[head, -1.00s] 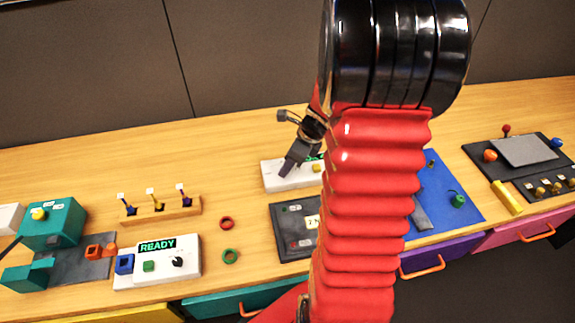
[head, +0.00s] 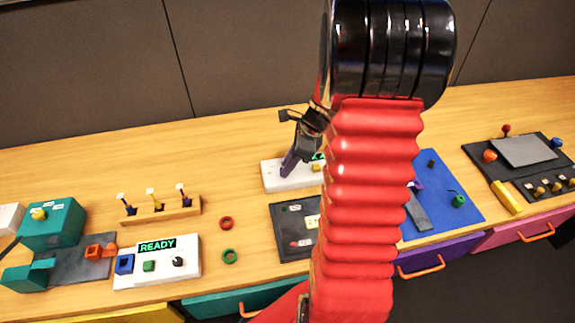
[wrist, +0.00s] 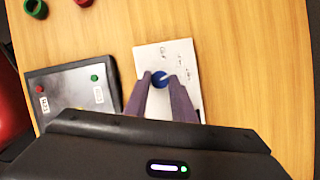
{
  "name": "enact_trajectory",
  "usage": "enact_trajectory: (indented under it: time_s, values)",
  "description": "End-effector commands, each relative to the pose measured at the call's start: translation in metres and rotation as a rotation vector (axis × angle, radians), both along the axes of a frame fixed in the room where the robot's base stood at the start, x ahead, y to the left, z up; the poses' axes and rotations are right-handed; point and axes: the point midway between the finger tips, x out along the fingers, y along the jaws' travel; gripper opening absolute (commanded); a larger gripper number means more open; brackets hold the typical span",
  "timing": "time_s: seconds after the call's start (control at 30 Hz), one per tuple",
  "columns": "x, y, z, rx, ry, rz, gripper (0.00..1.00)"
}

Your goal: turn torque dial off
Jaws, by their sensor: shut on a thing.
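The dial, a round blue knob with a white pointer line (wrist: 161,80), sits on a white panel (wrist: 150,54) in the wrist view. Small dark markings lie on the panel above and right of the knob. My gripper (wrist: 159,75) has its two purple-grey fingers on either side of the knob, shut on it. In the head view the white panel (head: 273,183) shows behind the black panel, and my gripper (head: 289,170) reaches down to its left part. The knob itself is hidden there by the fingers. My red arm covers the panel's right end.
A black panel (wrist: 72,93) with red and green buttons stands close left of the white panel in the wrist view. A red ring (head: 226,223) and a green ring (head: 230,256) lie on the wood. A blue board (head: 459,222) stands right of my arm. Wood behind the panel is clear.

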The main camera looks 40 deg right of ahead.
Motion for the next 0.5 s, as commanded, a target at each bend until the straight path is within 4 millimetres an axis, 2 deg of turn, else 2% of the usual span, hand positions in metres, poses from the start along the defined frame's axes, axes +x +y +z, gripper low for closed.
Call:
enact_trajectory:
  time_s: [0.5]
  values:
    - [0.0052,-0.0032,-0.0001,0.0,-0.001,0.486,0.01]
